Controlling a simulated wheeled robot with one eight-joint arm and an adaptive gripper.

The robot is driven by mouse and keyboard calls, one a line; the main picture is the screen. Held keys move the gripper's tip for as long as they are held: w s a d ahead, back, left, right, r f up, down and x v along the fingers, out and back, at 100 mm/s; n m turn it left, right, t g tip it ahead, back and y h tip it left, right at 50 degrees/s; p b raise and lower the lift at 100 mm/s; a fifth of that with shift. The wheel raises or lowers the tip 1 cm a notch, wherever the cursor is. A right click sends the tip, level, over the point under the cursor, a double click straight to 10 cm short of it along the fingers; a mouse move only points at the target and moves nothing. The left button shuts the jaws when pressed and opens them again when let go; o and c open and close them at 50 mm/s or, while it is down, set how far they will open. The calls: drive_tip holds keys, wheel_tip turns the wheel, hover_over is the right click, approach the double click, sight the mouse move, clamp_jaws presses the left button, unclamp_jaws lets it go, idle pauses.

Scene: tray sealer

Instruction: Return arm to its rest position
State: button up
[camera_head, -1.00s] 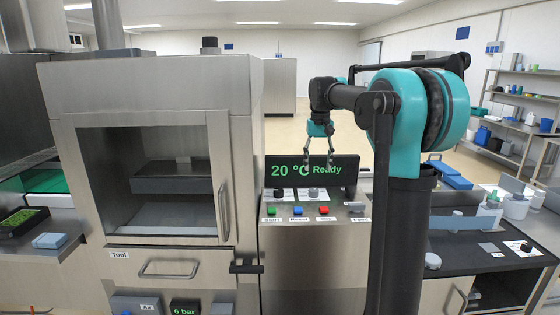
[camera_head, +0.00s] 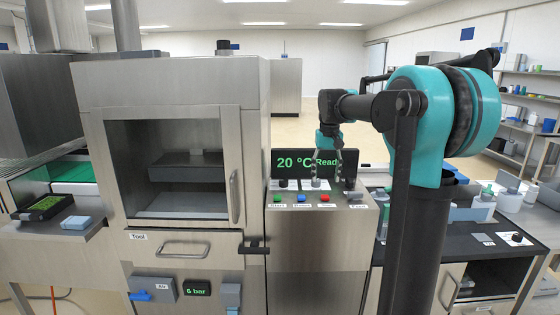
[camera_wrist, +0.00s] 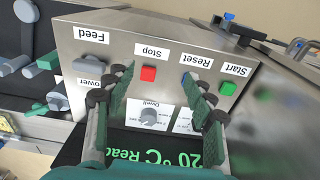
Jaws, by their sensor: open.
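My gripper (camera_head: 331,166) hangs pointing down in front of the sealer's display (camera_head: 302,163), which reads 20 °C and a partly covered "Ready". In the wrist view my gripper (camera_wrist: 160,92) has its two fingers spread with nothing between them. The fingers are over the control panel, with the red Stop button (camera_wrist: 148,73) and the Dwell knob (camera_wrist: 148,115) visible between them. The green Start button (camera_wrist: 228,88) lies just beyond one finger. Whether the fingertips touch the panel cannot be told. My arm reaches in from the right.
The tray sealer's cabinet (camera_head: 90,150) stands left, with a tool drawer (camera_head: 182,249) and a pressure display (camera_head: 197,288) below. A dark worktop (camera_head: 470,237) with containers lies right. A shelf rack (camera_head: 525,100) stands farther back.

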drive_tip(key=s+d+f+t, duration=0.3)
drive_tip(key=s+f, duration=2.2)
drive_tip(key=s, duration=0.3)
drive_tip(key=shift+s+d+f+t, duration=0.15)
drive_tip(key=shift+d+t, duration=0.05)
drive_tip(key=shift+t, duration=0.2)
